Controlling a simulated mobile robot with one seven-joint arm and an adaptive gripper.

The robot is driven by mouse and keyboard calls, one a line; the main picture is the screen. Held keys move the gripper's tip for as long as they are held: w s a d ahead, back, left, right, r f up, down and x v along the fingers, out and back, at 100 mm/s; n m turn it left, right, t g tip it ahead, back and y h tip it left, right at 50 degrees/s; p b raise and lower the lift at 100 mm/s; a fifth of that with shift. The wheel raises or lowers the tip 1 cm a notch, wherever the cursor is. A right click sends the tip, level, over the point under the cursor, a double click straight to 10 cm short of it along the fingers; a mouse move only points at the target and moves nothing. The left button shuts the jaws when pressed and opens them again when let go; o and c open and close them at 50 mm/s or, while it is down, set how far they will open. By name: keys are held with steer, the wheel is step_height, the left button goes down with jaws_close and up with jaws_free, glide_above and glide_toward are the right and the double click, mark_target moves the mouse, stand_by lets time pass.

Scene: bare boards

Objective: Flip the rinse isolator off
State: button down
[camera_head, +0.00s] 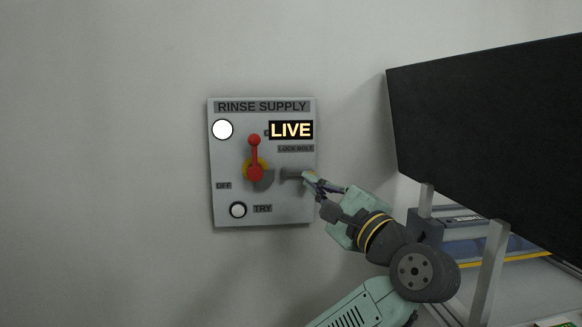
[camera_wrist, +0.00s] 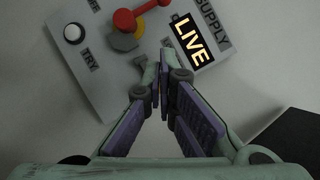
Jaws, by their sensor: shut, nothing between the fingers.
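The rinse supply panel (camera_head: 230,195) is a grey board on the wall, marked RINSE SUPPLY. Its red lever (camera_head: 254,155) on a yellow hub stands upright, its knob at the top. The OFF label (camera_head: 223,186) is at lower left of the hub. The sign (camera_head: 291,130) is lit and reads LIVE. A grey lock bolt (camera_head: 292,174) lies right of the lever, below its LOCK BOLT label. My gripper (camera_head: 308,178) is shut and empty, its tips at the bolt's right end; contact is unclear. In the wrist view, the shut gripper (camera_wrist: 158,62) points at the panel (camera_wrist: 103,88), with the red lever (camera_wrist: 138,17) beyond.
A white round lamp (camera_head: 222,129) is at the panel's upper left, and a white TRY button (camera_head: 238,210) at its bottom. A large black board (camera_head: 490,140) on posts stands to the right, close to my arm. The wall left of the panel is clear.

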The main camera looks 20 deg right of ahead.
steer(key=a+p+x, duration=0.1)
steer(key=x, duration=0.3)
steer(key=p+x, duration=0.1)
steer(key=x, duration=0.3)
steer(key=a+r+p+x, duration=0.1)
steer(key=x, duration=0.3)
steer(key=shift+s+a+r, duration=0.1)
steer(key=shift+s+a, duration=0.05)
steer(key=shift+a, duration=0.15)
steer(key=shift+r+p, duration=0.1)
steer(key=shift+p, duration=0.4)
steer(key=shift+a+n, duration=0.1)
steer(key=shift+n, duration=0.2)
steer(key=shift+r, duration=0.15)
steer(key=shift+n, duration=0.3)
